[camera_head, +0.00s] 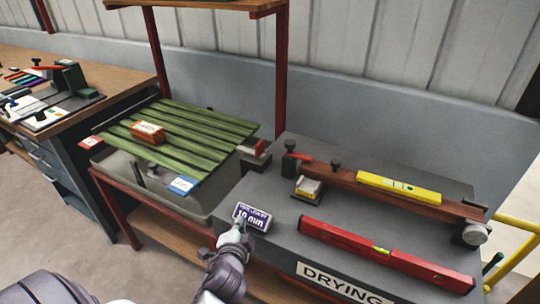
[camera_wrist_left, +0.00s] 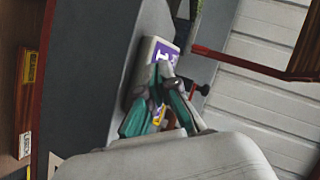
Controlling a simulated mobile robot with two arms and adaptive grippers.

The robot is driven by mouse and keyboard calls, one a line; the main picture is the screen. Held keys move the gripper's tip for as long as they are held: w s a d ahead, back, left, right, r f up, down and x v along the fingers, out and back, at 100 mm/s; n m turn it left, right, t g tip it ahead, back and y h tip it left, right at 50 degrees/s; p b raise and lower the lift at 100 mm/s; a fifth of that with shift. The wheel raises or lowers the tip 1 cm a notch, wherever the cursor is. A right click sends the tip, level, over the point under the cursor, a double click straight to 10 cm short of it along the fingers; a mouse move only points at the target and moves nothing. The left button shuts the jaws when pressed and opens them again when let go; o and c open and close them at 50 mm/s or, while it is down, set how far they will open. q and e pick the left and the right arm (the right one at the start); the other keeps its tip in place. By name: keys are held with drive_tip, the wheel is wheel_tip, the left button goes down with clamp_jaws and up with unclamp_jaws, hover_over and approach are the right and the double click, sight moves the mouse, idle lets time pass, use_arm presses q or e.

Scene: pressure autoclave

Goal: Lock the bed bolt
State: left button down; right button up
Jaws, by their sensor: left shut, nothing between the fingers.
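I cannot tell for certain which part is the bed bolt. A dark fitting with a red piece (camera_head: 253,148) sits between the green slatted bed (camera_head: 180,138) and the grey bench top. My right gripper is not in view.
A yellow level (camera_head: 398,188) lies along the rail, and a red level (camera_head: 385,254) lies in front. Red posts (camera_head: 281,75) and a shelf rise behind. A tool-covered workbench (camera_head: 110,65) is at the left.

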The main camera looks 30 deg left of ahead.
use_arm(q)
drive_tip(key=w+m, duration=0.1)
drive_tip(key=w+r+m+t, duration=0.2)
drive_tip(key=w, duration=0.1)
drive_tip(key=shift+a+r, duration=0.1)
drive_tip(key=shift+a, duration=0.25)
drive_tip(key=w+m+t, duration=0.1)
drive_tip(key=w+d+r+m+h, duration=0.1)
drive_tip(key=m, duration=0.1)
drive_tip(key=w+d+r+m+t, duration=0.1)
drive_tip(key=shift+t+h, duration=0.3)
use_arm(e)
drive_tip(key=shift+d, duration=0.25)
